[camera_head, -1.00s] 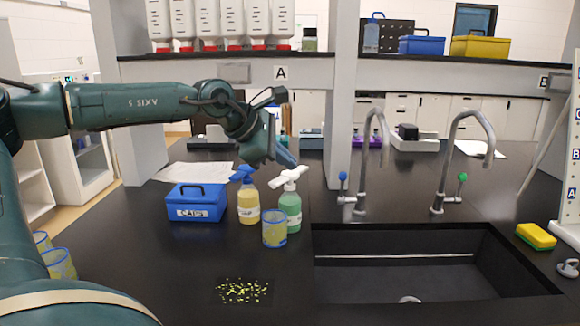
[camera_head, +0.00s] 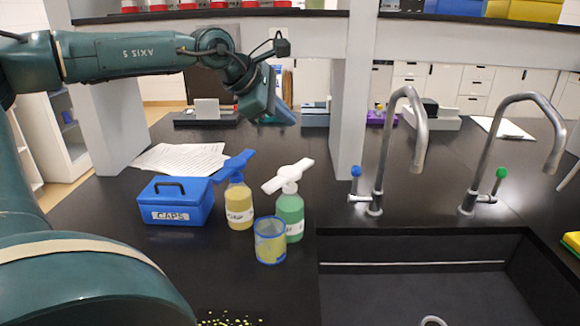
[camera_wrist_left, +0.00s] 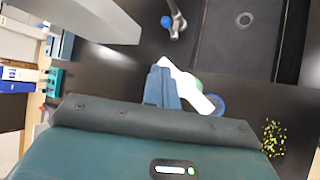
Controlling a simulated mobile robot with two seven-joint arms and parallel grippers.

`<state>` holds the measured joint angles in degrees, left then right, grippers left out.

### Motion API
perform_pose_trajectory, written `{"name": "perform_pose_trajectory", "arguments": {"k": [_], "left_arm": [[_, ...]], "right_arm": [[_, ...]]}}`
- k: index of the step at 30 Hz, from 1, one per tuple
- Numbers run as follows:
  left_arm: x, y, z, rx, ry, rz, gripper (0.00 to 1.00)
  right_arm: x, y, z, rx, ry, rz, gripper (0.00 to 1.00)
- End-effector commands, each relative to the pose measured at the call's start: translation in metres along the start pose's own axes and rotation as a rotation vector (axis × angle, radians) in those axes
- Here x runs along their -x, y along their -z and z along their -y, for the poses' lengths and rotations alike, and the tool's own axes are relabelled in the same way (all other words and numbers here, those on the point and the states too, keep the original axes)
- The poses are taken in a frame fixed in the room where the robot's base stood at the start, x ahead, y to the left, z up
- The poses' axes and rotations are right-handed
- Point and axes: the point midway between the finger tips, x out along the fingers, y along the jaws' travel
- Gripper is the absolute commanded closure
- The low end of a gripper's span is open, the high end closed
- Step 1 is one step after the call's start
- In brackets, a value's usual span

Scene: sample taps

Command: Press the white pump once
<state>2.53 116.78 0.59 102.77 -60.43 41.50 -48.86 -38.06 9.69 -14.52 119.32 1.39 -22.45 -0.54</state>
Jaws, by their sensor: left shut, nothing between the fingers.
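The white pump (camera_head: 289,176) tops a bottle of green liquid (camera_head: 290,212) on the black bench. The pump also shows in the left wrist view (camera_wrist_left: 190,88), partly behind my fingers. My left gripper (camera_head: 285,112) is shut and empty, in the air above the pump with a visible gap in the head view. Its closed fingers show in the left wrist view (camera_wrist_left: 161,88). A blue pump (camera_head: 234,166) tops a yellow bottle (camera_head: 240,206) just left of the green one. My right gripper is out of view.
A blue-rimmed cup (camera_head: 270,242) stands in front of the green bottle and covers part of it. A blue CAPS box (camera_head: 176,203) and papers (camera_head: 180,158) lie left. A sink (camera_head: 420,285) and two taps are right. Yellow bits (camera_wrist_left: 273,138) lie on the bench.

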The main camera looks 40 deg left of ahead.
Motion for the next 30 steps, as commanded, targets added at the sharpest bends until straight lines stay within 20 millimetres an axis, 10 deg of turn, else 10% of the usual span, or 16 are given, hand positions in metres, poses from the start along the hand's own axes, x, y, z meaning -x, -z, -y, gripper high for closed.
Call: {"name": "perform_pose_trajectory", "arguments": {"k": [30], "left_arm": [[-0.059, 0.043, 0.043, 0.001, 0.001, 0.001, 1.0]], "right_arm": [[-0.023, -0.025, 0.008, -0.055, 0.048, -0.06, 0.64]]}}
